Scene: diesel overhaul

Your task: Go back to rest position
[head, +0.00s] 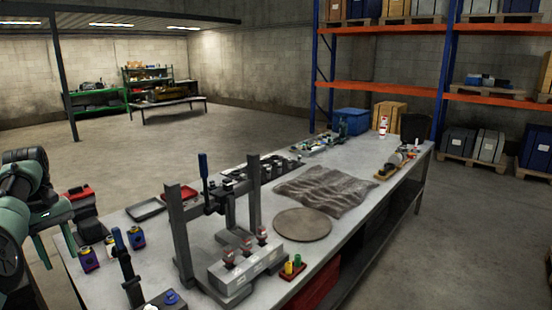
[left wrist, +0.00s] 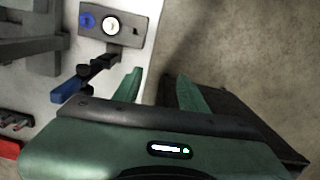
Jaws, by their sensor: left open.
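My left gripper (head: 56,246) hangs at the left edge of the head view, beside the near left end of the workbench (head: 366,165). Its two green fingers are apart with nothing between them. In the left wrist view, the open fingers (left wrist: 161,86) sit over the bench's edge, with floor beyond. A grey block with a blue knob and a white round face (left wrist: 124,25) lies on the bench near the fingertips, apart from them. My right gripper is not in view.
A dark press-like frame (head: 182,235) and a blue-handled lever (head: 122,255) stand on the near bench. A round plate (head: 303,225) and a crumpled grey mat (head: 322,190) lie farther along. Open floor (head: 230,125) lies behind the bench.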

